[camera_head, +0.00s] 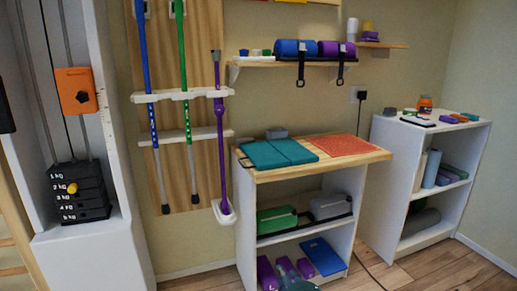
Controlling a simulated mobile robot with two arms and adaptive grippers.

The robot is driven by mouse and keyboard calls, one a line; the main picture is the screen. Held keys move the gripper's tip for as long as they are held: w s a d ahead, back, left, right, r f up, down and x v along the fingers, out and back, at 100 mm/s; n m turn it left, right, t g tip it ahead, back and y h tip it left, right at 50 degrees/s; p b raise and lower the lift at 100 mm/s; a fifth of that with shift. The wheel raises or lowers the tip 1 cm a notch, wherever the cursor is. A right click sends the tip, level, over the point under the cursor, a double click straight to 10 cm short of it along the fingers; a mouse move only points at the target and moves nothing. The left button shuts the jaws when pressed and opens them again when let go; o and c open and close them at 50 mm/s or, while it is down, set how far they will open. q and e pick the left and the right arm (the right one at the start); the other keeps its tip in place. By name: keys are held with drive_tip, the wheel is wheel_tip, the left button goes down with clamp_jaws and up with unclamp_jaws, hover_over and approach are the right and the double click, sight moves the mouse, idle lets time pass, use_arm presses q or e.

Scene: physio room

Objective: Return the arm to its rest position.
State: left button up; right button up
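I see neither of my grippers and no part of my arms in the head view. The wooden-topped table (365,155) stands right of centre with nothing of mine over it. On it lie a folded teal mat (280,153), a red textured mat (342,145) and a small grey object (277,133) at the back edge. What either gripper holds, if anything, cannot be seen.
A wooden wall board holds blue, green and purple poles (220,140). A white weight-stack cabinet (90,250) stands left. A wall shelf (290,63) carries blue and purple rolls. A white shelf unit (385,170) stands right. Wooden floor (455,270) shows clear at lower right.

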drive_tip(key=s+d+f+m+g+h+p, duration=0.1)
drive_tip(key=s+d+f+m+g+p, duration=0.4)
drive_tip(key=s, duration=0.7)
drive_tip(key=s+d+f+m+g+h+p, duration=0.15)
drive_tip(key=s+d+f+m+p, duration=0.35)
drive_tip(key=s, duration=0.6)
drive_tip(key=s+d+f+m+g+p, duration=0.2)
drive_tip(key=s+f+g+p, duration=0.15)
drive_tip(key=s+f, duration=0.6)
use_arm(q)
drive_tip(key=s+a+f+g+p, duration=0.1)
drive_tip(key=s+p, duration=0.9)
drive_tip(key=p, duration=0.3)
drive_tip(key=s+a+g+p, duration=0.2)
drive_tip(key=s+p, duration=0.8)
drive_tip(key=p, duration=0.4)
drive_tip(key=shift+f+p, duration=0.3)
drive_tip(key=shift+f, duration=0.1)
use_arm(e)
drive_tip(key=s+d+r+g, duration=0.1)
drive_tip(key=s+d, duration=0.1)
drive_tip(key=s, duration=0.9)
drive_tip(key=s+d+r+g, duration=0.1)
drive_tip(key=s+d+r, duration=0.1)
drive_tip(key=s, duration=1)
